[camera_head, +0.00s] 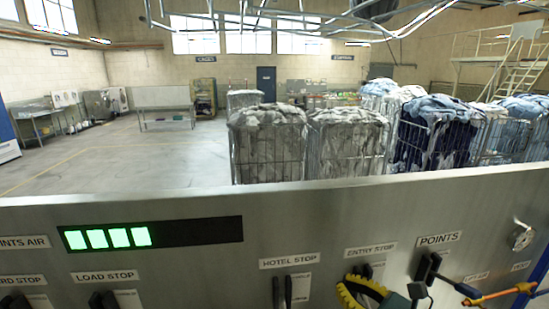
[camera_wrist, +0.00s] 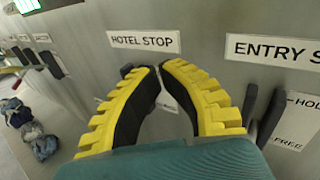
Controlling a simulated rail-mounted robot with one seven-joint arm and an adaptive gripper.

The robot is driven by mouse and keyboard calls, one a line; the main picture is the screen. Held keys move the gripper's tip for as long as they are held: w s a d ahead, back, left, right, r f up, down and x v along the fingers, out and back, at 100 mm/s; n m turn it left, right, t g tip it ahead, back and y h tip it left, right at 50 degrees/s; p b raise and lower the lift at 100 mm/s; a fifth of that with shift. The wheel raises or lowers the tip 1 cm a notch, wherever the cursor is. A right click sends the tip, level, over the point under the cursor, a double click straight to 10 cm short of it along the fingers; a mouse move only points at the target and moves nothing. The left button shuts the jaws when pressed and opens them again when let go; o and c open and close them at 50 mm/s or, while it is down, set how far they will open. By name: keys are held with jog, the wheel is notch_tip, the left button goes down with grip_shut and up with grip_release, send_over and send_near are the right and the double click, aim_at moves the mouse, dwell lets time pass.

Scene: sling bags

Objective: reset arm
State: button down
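My gripper (camera_wrist: 160,70) has two yellow, toothed fingers with black inner pads. In the wrist view the fingertips lie close together just below the HOTEL STOP label (camera_wrist: 144,41). A V-shaped gap between the pads shows bare panel, with no object visible in it. In the head view my gripper (camera_head: 362,288) is at the bottom edge, in front of the panel below the ENTRY STOP label (camera_head: 370,249). Whether it touches the panel cannot be told.
The metal control panel (camera_head: 190,205) spans the foreground. Black levers stand under HOTEL STOP (camera_head: 283,292), LOAD STOP (camera_head: 104,300) and POINTS (camera_head: 428,267). In the wrist view, dark levers (camera_wrist: 270,117) are right of my fingers. Laundry-filled cages (camera_head: 268,145) stand beyond the panel.

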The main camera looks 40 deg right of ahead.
jog(key=w+a+r+n+y+p, duration=0.15)
jog(key=w+a+r+n, duration=0.3)
jog(key=a, duration=0.65)
jog(key=w+a+r+n+y+b, duration=0.15)
jog(key=w+a+r+n, duration=0.35)
jog(key=a, duration=0.6)
jog(key=w+a+r+n+y+p, duration=0.1)
jog(key=w+a+n+y+p, duration=0.15)
jog(key=a+n, duration=0.65)
jog(key=s+a+r+n+t, duration=0.2)
jog(key=s+a+r+n, duration=0.2)
jog(key=a+r+n, duration=0.3)
jog(key=s+d+r+n+t+h, duration=0.2)
jog(key=s+d+r+n+h, duration=0.3)
jog(key=n, duration=0.4)
jog(key=shift+s+d+r+t+h+b, duration=0.4)
jog(key=shift+s+r+h, duration=0.25)
jog(key=shift+s, duration=0.3)
jog(key=shift+f, duration=0.1)
